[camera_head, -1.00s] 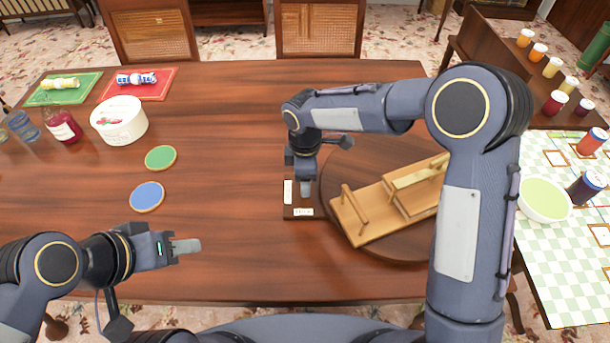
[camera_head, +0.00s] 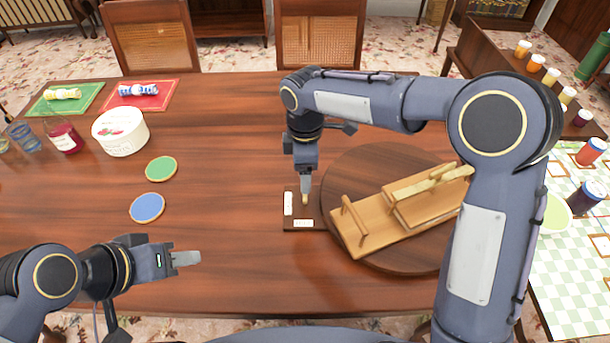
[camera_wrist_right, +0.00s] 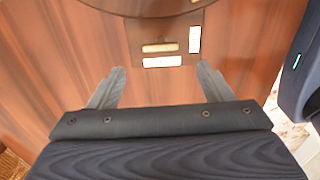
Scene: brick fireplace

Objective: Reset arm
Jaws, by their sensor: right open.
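My right gripper (camera_head: 305,188) points down over a small dark board (camera_head: 290,221) on the table. In the right wrist view the right gripper (camera_wrist_right: 160,88) is open and empty, its two fingers wide apart. A small light wooden piece (camera_wrist_right: 159,47) and two white labels (camera_wrist_right: 162,61) lie beyond the fingertips on the board. The wooden piece (camera_head: 305,199) also shows just below the fingers in the head view. My left gripper (camera_head: 186,258) hangs over the table's near left part, pointing right. Its fingers overlap side-on, so their gap is hidden.
A round dark board (camera_head: 365,165) carries a wooden stand (camera_head: 385,220), partly behind my right arm. Green (camera_head: 161,168) and blue (camera_head: 147,207) discs, a white tub (camera_head: 120,132) and a red jar (camera_head: 64,137) are at left. The table's middle is clear.

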